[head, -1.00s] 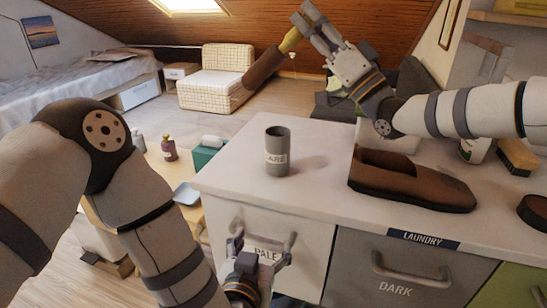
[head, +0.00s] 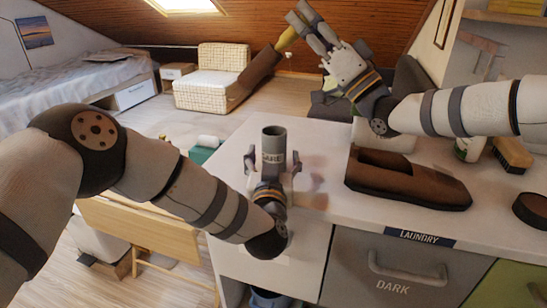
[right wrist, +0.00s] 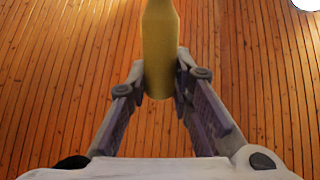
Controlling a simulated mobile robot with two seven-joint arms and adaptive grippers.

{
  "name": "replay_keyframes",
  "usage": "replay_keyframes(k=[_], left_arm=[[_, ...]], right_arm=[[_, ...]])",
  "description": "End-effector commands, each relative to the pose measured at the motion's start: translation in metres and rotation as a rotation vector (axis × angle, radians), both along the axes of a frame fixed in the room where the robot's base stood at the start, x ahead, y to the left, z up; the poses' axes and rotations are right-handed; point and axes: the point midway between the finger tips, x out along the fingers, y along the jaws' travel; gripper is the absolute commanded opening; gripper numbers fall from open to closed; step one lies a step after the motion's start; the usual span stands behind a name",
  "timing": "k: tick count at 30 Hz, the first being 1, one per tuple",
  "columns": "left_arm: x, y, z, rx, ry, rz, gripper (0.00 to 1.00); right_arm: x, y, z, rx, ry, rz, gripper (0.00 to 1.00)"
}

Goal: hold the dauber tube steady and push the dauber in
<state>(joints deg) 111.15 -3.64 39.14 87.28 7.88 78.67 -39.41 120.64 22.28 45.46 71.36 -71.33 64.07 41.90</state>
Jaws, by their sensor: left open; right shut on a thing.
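The grey dauber tube (head: 273,138) stands upright on the white countertop, its open top showing and its label partly covered. My left gripper (head: 272,163) is open, with one finger on each side of the tube; I cannot tell whether they touch it. My right gripper (head: 298,30) is raised above and behind the counter, shut on the yellow handle of the dauber (head: 256,74). The dauber's brown end slants down to the left, well apart from the tube. In the right wrist view, the yellow handle (right wrist: 160,45) sits between the fingertips; its brown end is out of view.
A brown shoe (head: 410,183) lies on the counter right of the tube. A brush (head: 512,154), a bottle (head: 469,148) and a dark round tin (head: 532,210) are further right. A low wooden table (head: 135,222) is left of the counter. Counter between tube and shoe is clear.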

Motion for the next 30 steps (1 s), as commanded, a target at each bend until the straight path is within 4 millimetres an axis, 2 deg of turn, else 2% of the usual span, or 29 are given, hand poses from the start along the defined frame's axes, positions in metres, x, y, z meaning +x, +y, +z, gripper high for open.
replay_keyframes(k=[8, 15, 16, 17, 19, 20, 30], left_arm=[[0.0021, 0.0, 0.0004, 0.0, -0.001, 0.0, 0.68], [0.0019, 0.0, 0.0004, 0.0, -0.001, 0.0, 0.15], [0.0018, 0.0, 0.0003, 0.0, -0.001, 0.0, 0.15], [0.0018, 0.0, 0.0003, 0.0, -0.001, 0.0, 0.15], [0.0018, -0.0001, 0.0003, 0.0, -0.001, 0.0, 0.15], [0.0018, -0.0001, 0.0003, 0.0, -0.001, 0.0, 0.15], [0.0017, -0.0001, 0.0002, 0.0, 0.0, 0.0, 0.15]], right_arm=[[-0.0002, 0.0, 0.0005, 0.001, -0.001, 0.0, 0.0], [-0.0002, 0.0, 0.0005, 0.001, -0.001, 0.0, 0.0], [-0.0002, 0.0, 0.0005, 0.001, -0.001, 0.0, 0.0], [-0.0002, 0.0, 0.0005, 0.001, -0.001, 0.0, 0.18], [-0.0002, 0.0, 0.0005, 0.001, -0.001, 0.0, 0.02], [-0.0002, 0.0, 0.0005, 0.001, -0.001, 0.0, 0.0], [-0.0001, -0.0001, 0.0005, 0.001, 0.0, 0.0, 0.0]])
